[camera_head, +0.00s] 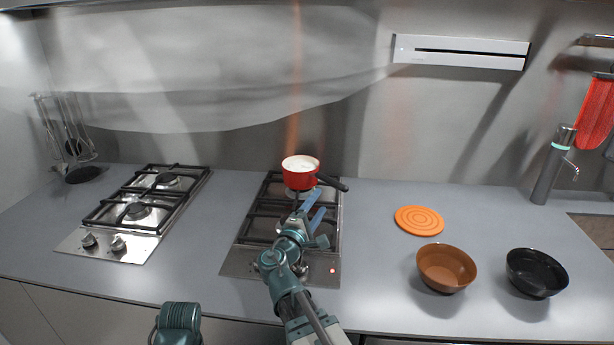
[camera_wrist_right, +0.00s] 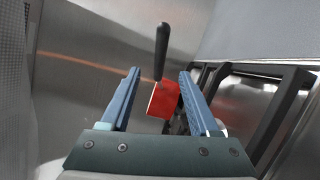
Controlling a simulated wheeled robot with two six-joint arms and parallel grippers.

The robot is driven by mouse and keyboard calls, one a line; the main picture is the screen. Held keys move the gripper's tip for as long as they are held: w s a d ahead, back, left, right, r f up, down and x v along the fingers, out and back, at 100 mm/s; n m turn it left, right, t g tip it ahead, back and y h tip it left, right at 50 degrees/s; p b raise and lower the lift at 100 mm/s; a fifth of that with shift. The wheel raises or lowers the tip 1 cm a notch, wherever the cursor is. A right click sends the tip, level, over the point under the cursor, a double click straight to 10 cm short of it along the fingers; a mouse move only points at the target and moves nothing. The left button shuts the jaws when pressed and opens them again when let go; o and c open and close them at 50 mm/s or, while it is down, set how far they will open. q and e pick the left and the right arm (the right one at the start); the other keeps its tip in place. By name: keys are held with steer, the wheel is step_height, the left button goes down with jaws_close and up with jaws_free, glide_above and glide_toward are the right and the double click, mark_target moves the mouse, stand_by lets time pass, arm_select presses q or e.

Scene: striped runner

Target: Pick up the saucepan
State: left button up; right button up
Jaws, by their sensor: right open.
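The red saucepan (camera_head: 299,179) with a white inside and a black handle stands on the back of the right-hand hob (camera_head: 262,236). Its handle points right in the head view. My right gripper (camera_head: 311,201) is open and empty just in front of and below the pan. In the right wrist view the saucepan (camera_wrist_right: 164,99) shows between the two blue fingers of the right gripper (camera_wrist_right: 158,72), beyond the tips, with its black handle upward in that picture. I cannot tell any contact. A teal part of my left arm shows at the bottom, but its gripper is not seen.
A second hob (camera_head: 137,213) lies to the left. To the right are an orange trivet (camera_head: 419,220), a brown bowl (camera_head: 446,268) and a black bowl (camera_head: 536,273). A tap (camera_head: 553,165) stands far right. The counter between the hobs is clear.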

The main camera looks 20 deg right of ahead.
mark_target(332, 185)
steer(key=x, duration=0.8)
steer(key=shift+p, duration=0.4)
steer(key=shift+w+d, duration=0.15)
steer(key=shift+d, duration=0.05)
steer(key=shift+r, duration=0.1)
steer(key=x, duration=0.5)
steer(key=shift+d, duration=0.2)
steer(key=shift+c, duration=0.4)
jaws_close()
